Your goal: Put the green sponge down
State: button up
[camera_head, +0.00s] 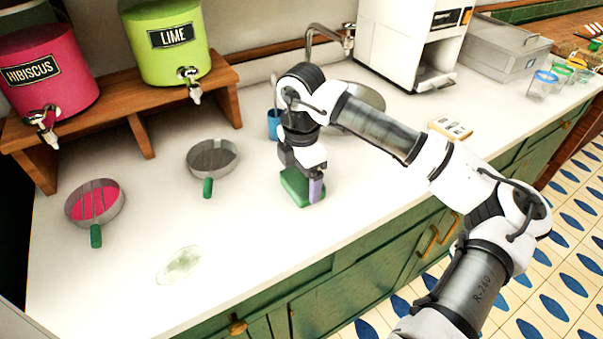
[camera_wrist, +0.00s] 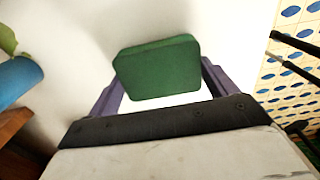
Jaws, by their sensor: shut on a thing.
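The green sponge (camera_head: 295,187) is a dark green block near the middle of the white counter, close to its front edge. In the wrist view the sponge (camera_wrist: 158,70) sits between the two purple fingers. My gripper (camera_head: 304,184) points down and is shut on it. In the wrist view my gripper (camera_wrist: 160,85) has a finger at each side of the sponge. The sponge is at or just above the counter top; I cannot tell whether it touches.
A blue cup (camera_head: 273,124) stands behind my gripper. Two green-handled strainers (camera_head: 212,157) (camera_head: 96,203) and a pale greenish smear (camera_head: 180,265) lie to the left. A small box (camera_head: 450,128) is to the right. Counter (camera_head: 250,215) left of the sponge is clear.

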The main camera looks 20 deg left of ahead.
aim_at(301, 180)
jog(key=shift+f, duration=0.1)
jog(key=shift+f+b, duration=0.15)
jog(key=shift+b, duration=0.15)
jog(key=o, duration=0.8)
jog(key=shift+r+p, duration=0.25)
jog(key=shift+p, duration=0.05)
notch_tip(301, 180, up, 12)
jog(key=shift+r+b, duration=0.1)
jog(key=shift+b, duration=1)
